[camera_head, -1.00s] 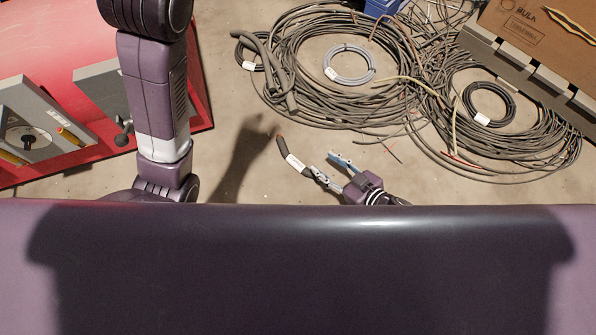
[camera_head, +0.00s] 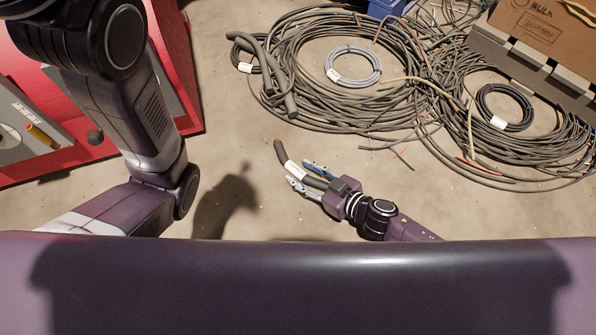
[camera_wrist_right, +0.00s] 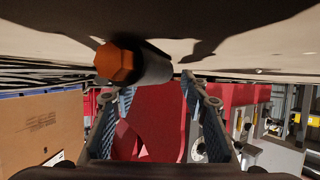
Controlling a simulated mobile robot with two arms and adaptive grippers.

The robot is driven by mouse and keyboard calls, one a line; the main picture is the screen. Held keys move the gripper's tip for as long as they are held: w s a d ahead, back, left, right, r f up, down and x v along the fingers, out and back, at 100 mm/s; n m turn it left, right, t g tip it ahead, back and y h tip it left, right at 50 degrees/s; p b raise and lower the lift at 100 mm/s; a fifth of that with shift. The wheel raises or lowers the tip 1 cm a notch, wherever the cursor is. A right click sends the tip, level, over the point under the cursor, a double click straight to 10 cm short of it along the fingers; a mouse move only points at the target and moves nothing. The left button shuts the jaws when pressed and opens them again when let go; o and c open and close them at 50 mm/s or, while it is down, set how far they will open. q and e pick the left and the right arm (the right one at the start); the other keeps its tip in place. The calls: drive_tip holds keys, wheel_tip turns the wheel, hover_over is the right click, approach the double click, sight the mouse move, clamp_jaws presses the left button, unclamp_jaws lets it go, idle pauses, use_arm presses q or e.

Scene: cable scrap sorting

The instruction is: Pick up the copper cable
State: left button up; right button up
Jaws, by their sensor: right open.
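A short dark copper cable (camera_head: 278,153) with a white label and a copper-coloured cut end lies on the floor in the middle of the head view. My right gripper (camera_head: 299,172) is open, its fingers on either side of the cable as seen from above. The cable's rear part runs back between the fingers toward the palm. In the right wrist view the cable's orange end (camera_wrist_right: 115,64) shows above my open fingers (camera_wrist_right: 150,95), against the floor. Whether either finger touches it I cannot tell. My left gripper is out of view; only my left arm shows.
Large coils of grey cable (camera_head: 300,104) lie behind and to the right, with a smaller light-grey coil (camera_head: 353,64) and a black coil (camera_head: 504,105). A cardboard box (camera_head: 540,25) stands at the far right. A red surface (camera_head: 178,60) is at left. Bare floor surrounds the cable.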

drive_tip(key=shift+w+a+f, duration=0.2)
drive_tip(key=shift+w+a, duration=0.25)
drive_tip(key=shift+a, duration=0.05)
drive_tip(key=shift+c, duration=0.5)
clamp_jaws()
